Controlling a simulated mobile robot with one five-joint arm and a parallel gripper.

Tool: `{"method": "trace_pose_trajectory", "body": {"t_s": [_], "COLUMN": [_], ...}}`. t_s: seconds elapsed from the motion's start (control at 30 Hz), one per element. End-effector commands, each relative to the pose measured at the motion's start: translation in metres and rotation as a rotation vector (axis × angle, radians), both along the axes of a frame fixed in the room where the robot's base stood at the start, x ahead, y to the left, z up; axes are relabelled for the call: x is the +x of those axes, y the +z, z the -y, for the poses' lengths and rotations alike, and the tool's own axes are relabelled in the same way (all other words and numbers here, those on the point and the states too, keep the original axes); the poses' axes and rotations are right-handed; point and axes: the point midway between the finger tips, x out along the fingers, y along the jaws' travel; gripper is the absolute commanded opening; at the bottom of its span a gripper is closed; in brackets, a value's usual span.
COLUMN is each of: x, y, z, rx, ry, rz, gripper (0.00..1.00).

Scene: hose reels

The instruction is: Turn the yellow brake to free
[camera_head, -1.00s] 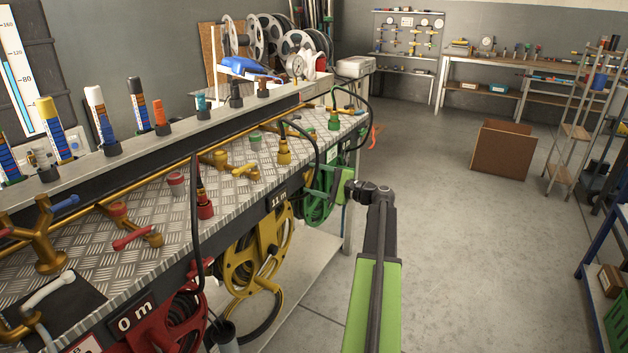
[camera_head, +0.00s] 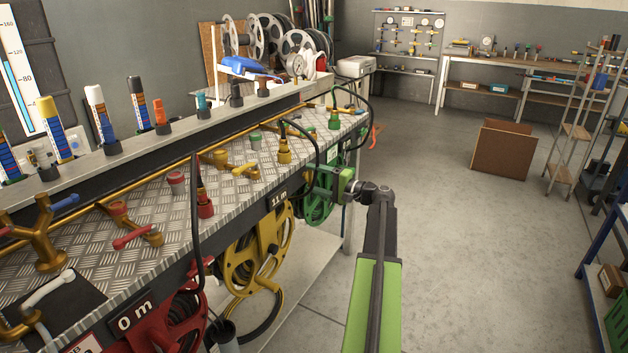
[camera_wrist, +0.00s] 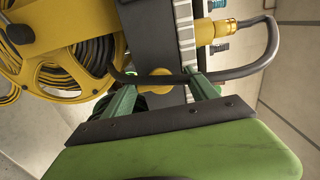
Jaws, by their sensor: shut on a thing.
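The yellow hose reel (camera_head: 240,262) hangs under the bench front, below the 11 m sign. In the wrist view the reel (camera_wrist: 85,78) fills the left side. A rounded yellow piece (camera_wrist: 158,83), which I take for the yellow brake, shows between my fingertips. My gripper (camera_wrist: 160,88) has its two green fingers on either side of it and is shut on it. A dark hose crosses at the fingertips and hides part of the contact. In the head view my gripper (camera_head: 314,180) is at the bench front, right of the yellow reel; the brake's setting cannot be read.
The green reel (camera_head: 318,208) is close behind my gripper, and the red reel (camera_head: 165,320) is at lower left. Looping black hoses (camera_head: 195,230) hang over the bench edge. A yellow fitting (camera_wrist: 207,32) is close by.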

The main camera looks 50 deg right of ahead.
Motion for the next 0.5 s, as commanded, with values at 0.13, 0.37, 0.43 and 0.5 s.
{"method": "trace_pose_trajectory", "body": {"t_s": [0.13, 0.37, 0.43, 0.5], "x": [-0.0009, -0.0009, -0.0007, -0.0005], "y": [-0.0013, -0.0012, -0.0010, -0.0009], "z": [-0.0006, -0.0006, -0.0005, -0.0005], "rx": [-0.005, -0.004, -0.004, -0.003], "ry": [0.002, 0.002, 0.002, 0.002], "rz": [-0.003, -0.003, -0.002, -0.002], "gripper": [0.27, 0.76, 0.86, 0.89]}}
